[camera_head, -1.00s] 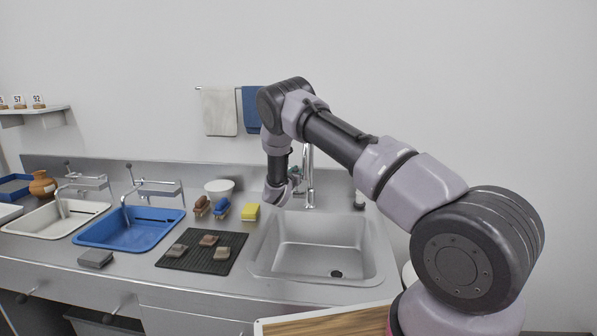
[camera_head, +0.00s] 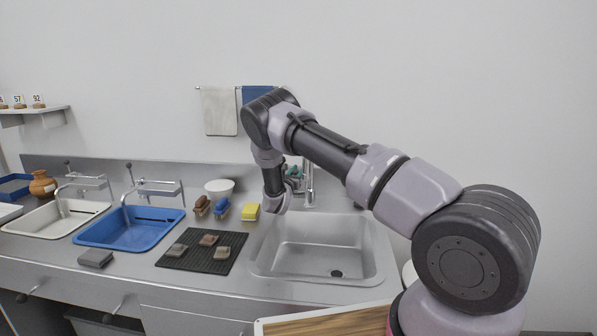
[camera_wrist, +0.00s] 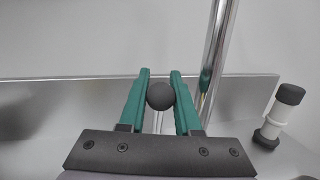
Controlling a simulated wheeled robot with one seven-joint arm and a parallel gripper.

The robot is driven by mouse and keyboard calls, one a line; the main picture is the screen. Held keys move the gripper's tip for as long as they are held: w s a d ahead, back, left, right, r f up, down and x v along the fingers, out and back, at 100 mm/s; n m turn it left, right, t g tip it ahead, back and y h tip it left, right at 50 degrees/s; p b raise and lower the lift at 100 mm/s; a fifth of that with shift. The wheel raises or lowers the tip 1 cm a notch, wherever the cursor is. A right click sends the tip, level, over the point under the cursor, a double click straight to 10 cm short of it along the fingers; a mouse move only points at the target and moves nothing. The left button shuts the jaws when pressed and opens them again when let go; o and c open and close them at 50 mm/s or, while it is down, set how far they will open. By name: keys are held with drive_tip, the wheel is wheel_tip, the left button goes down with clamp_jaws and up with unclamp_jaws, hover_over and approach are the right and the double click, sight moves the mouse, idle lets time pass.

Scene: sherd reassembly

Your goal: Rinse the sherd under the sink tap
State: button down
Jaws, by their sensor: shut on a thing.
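The steel sink (camera_head: 300,262) is at the middle right of the counter, and its bowl looks empty apart from the dark drain. The chrome tap (camera_head: 309,185) stands at its back edge, and its post (camera_wrist: 216,50) shows in the wrist view. My gripper (camera_head: 293,171) is beside the tap, partly hidden by my wrist. In the wrist view its green fingers (camera_wrist: 160,92) are shut on a dark round knob (camera_wrist: 160,97) on a thin rod, apparently the tap's lever. Several brown sherds (camera_head: 208,240) lie on the black ribbed mat (camera_head: 200,265). No running water is clearly visible.
Two brushes (camera_head: 221,208), a yellow sponge (camera_head: 250,211) and a white bowl (camera_head: 219,188) stand behind the mat. A blue basin (camera_head: 130,235) and a white basin (camera_head: 50,222) are at left. A grey block (camera_head: 96,258) lies near the front edge. A white-and-black bottle (camera_wrist: 281,112) stands right of the tap.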

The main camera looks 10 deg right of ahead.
drive_tip(key=c, duration=0.9)
unclamp_jaws()
drive_tip(key=v, duration=1)
drive_tip(key=shift+s+a, duration=0.25)
drive_tip(key=shift+s, duration=0.1)
